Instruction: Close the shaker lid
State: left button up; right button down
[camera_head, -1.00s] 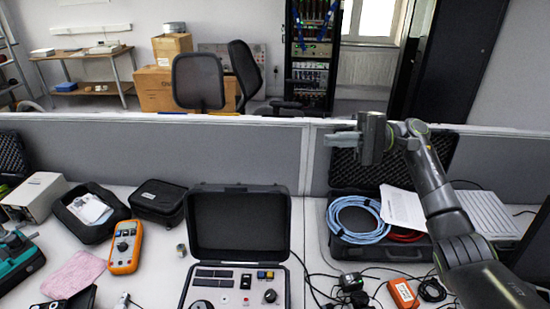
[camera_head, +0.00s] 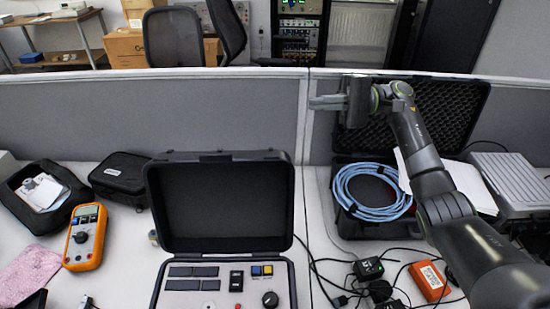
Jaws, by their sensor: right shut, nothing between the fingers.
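The shaker case is the black case in the middle of the desk. Its lid (camera_head: 221,205) stands upright and open, tilted slightly back. Its lower part has a light control panel (camera_head: 222,283) with dark buttons, switches and a knob; the front is cut off by the picture's bottom edge. My right gripper (camera_head: 328,102) is shut and empty. It is raised in front of the grey partition, up and to the right of the lid, apart from it, with its fingers pointing left. My left gripper is not in view.
An open black case (camera_head: 408,226) with coiled blue cable (camera_head: 371,192) lies behind and under my right arm. Black cables and an orange box (camera_head: 431,281) lie right of the shaker. An orange multimeter (camera_head: 86,237) and a black pouch (camera_head: 124,180) are on the left. A partition (camera_head: 150,112) bounds the desk.

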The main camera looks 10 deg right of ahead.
pick_arm(q)
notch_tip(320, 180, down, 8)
jog(key=b, duration=0.6)
pick_arm(e)
notch_tip(320, 180, down, 8)
pick_arm(q)
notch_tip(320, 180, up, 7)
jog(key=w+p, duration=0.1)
jog(key=p, duration=0.6)
pick_arm(e)
jog(key=s+a+r, duration=0.1)
jog(key=s+a, duration=0.3)
jog(key=a, duration=0.6)
jog(key=shift+a+r, duration=0.2)
jog(key=shift+a, duration=0.05)
jog(key=shift+s, duration=0.1)
